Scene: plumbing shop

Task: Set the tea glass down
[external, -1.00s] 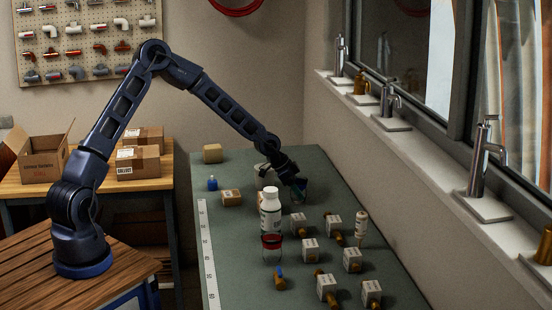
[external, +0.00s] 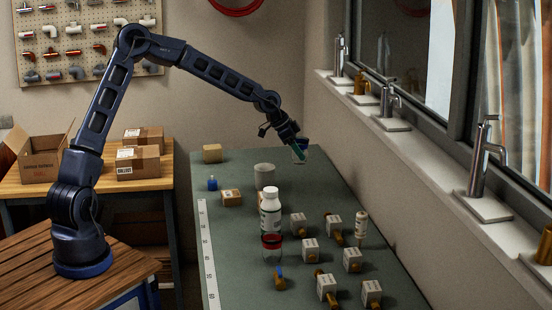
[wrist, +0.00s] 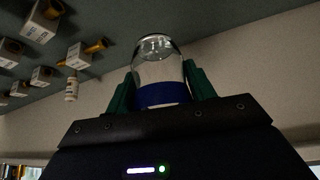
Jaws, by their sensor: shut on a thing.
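My gripper (external: 296,147) is shut on a clear tea glass (external: 301,153) with a blue band, held above the far right part of the green table (external: 235,245). In the wrist view the glass (wrist: 158,65) sits between the green fingers of my gripper (wrist: 162,85), its blue band low between them.
Several white boxes with brass fittings (external: 326,287) fill the near right. The far right looks clear.

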